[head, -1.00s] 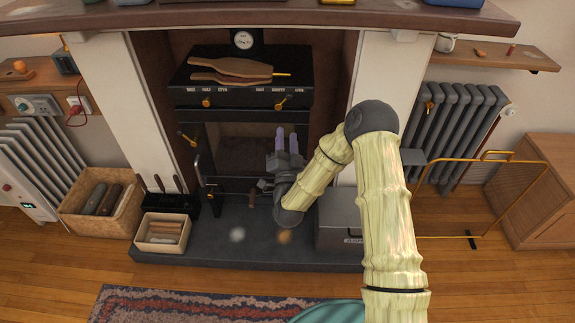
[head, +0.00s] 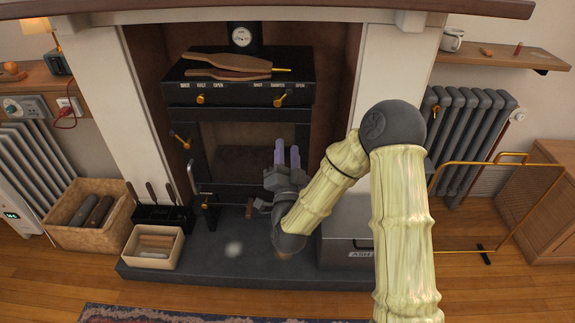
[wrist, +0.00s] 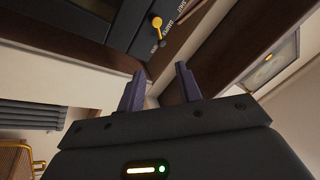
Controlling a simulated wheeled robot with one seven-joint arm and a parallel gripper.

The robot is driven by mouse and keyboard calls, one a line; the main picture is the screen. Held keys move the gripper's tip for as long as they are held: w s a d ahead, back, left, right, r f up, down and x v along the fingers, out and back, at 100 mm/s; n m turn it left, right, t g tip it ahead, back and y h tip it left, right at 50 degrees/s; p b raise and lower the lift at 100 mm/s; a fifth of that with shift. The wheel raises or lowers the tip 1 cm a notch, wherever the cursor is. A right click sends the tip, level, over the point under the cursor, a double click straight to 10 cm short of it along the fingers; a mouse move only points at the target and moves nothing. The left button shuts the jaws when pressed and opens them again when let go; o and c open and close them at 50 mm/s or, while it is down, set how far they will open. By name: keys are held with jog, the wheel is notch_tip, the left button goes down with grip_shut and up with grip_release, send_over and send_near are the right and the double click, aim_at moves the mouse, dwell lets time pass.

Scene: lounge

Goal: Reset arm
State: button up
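My gripper (head: 287,150) hangs in front of the dark stove (head: 195,92) in the head view, with its two purple fingers pointing up and away. In the wrist view the fingers of my gripper (wrist: 160,72) stand apart with nothing between them. The arm is bent at the elbow and reaches forward above the hearth (head: 215,262). The wrist view looks up past the fingers at a brass knob (wrist: 156,22) on the stove front.
An ash box (head: 345,232) stands on the hearth, right of my gripper. A brass rail (head: 500,164) stands further right by the radiator (head: 465,135). A log basket (head: 62,235), a small box (head: 170,258) and a tool holder (head: 163,217) are at left. Wooden paddles (head: 225,62) lie on the stove.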

jog(key=shift+s+f+b, duration=0.15)
jog(key=shift+s+b, duration=0.15)
jog(key=shift+s, duration=0.1)
dwell(0.3)
jog(key=s+d+f+n+g+y, duration=0.35)
jog(key=f+n+g, duration=0.4)
jog(key=g, duration=0.25)
jog(key=s+d+g+h+p, duration=0.1)
jog(key=s+d+g+h, duration=0.1)
jog(key=s+d+g, duration=0.55)
jog(key=s+d+g+h, duration=0.2)
jog(key=s+d, duration=0.2)
jog(key=s, duration=0.6)
jog(key=w+p+v, duration=0.2)
jog(key=p+v, duration=1)
jog(key=w+r+p+v, duration=0.1)
jog(key=w+p+v, duration=0.2)
jog(key=p+v, duration=0.9)
jog(key=w+r+p+v, duration=0.1)
jog(key=w+p+v, duration=0.2)
jog(key=p+v, duration=0.9)
jog(key=shift+w+d+r+n+p, duration=0.2)
jog(key=shift+w+d+n+p, duration=0.15)
jog(key=shift+p, duration=0.7)
